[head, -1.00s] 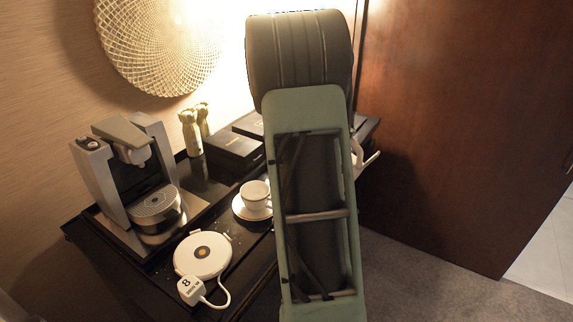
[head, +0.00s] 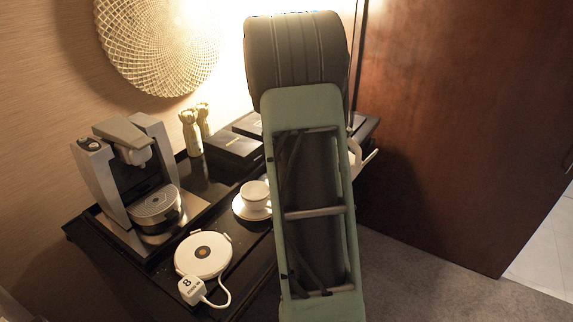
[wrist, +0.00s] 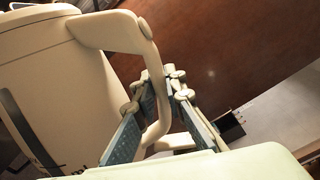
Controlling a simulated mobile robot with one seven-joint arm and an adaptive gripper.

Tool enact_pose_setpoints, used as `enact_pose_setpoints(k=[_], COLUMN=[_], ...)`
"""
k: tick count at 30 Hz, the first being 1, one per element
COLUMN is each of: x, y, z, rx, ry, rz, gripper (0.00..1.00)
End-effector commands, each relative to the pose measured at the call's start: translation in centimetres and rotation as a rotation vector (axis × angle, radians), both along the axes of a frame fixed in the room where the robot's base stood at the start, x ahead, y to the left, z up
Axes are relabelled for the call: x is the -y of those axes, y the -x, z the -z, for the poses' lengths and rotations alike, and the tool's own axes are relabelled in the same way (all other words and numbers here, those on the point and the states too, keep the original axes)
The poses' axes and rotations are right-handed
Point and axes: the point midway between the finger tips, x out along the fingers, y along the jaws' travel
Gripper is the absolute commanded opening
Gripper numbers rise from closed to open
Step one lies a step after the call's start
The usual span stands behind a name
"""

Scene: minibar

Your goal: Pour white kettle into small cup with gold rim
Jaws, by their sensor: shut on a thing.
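The white kettle (wrist: 65,85) fills the left of the wrist view, its body close to the camera. Its handle (wrist: 122,32) loops out from the top and runs down between the fingers of my gripper (wrist: 165,105), which is shut on it. In the head view my arm hides most of the kettle and the gripper. The small white cup (head: 254,195) stands upright on a saucer to the left of my arm. Its right edge is close to my arm in the picture, and a gold rim is too small to make out.
The round white kettle base (head: 203,255) with its cord and plug lies at the front of the black table. A coffee machine (head: 130,180) stands at the left. A brown door (head: 460,130) is to the right.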

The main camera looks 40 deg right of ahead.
Motion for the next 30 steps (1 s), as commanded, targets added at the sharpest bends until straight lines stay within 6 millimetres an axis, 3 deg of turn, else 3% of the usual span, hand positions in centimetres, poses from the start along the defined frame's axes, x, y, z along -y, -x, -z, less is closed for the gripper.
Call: enact_pose_setpoints(k=[30], x=[-0.2], y=[-0.7], z=[-0.96], rx=[-0.037], ry=[0.028], rz=[0.001], gripper=[0.0])
